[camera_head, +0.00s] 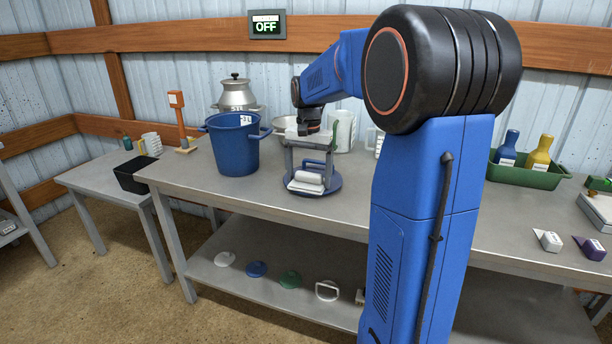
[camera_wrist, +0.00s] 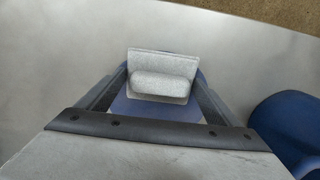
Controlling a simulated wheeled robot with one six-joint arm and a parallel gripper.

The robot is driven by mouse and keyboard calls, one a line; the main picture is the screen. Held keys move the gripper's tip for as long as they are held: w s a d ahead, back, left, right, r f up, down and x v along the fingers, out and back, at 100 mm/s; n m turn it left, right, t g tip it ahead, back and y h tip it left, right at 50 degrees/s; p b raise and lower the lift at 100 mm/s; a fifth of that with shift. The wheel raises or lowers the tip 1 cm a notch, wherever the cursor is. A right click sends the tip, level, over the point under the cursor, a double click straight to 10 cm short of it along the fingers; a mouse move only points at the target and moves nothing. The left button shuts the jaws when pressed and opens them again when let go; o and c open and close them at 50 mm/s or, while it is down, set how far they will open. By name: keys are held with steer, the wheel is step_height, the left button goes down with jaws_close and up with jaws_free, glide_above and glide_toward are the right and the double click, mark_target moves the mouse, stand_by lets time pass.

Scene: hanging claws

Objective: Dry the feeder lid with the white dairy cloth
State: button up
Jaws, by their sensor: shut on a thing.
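A blue round lid (camera_head: 334,187), which I take to be the feeder lid, lies flat on the metal bench beside the blue bucket. The white cloth (camera_head: 308,178) is a folded pad with a roll along it, over the middle of the lid. It also shows in the wrist view (camera_wrist: 163,64), with blue lid (camera_wrist: 155,108) around its lower edge. My gripper (camera_head: 308,173) points down over the lid and is shut on the cloth, with a finger on each side in the wrist view (camera_wrist: 162,88). I cannot tell whether the cloth touches the lid. The cloth hides the lid's middle.
A blue bucket (camera_head: 232,150) stands close left of the lid; a steel pot (camera_head: 237,95) and a bowl (camera_head: 288,136) are behind. A green tray (camera_head: 535,176) with bottles is right. The lower shelf (camera_head: 225,290) holds several discs. Bench front is clear left of my arm.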

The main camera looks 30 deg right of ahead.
steer(key=shift+s+d, duration=0.4)
steer(key=shift+s, duration=0.15)
steer(key=shift+w+a+r, duration=0.1)
steer(key=shift+w+a, duration=0.45)
steer(key=shift+w, duration=0.2)
steer(key=shift+w+a, duration=0.55)
steer(key=shift+w, duration=0.15)
steer(key=shift+s+d, duration=0.55)
steer(key=shift+s, duration=0.2)
steer(key=shift+r, duration=3.4)
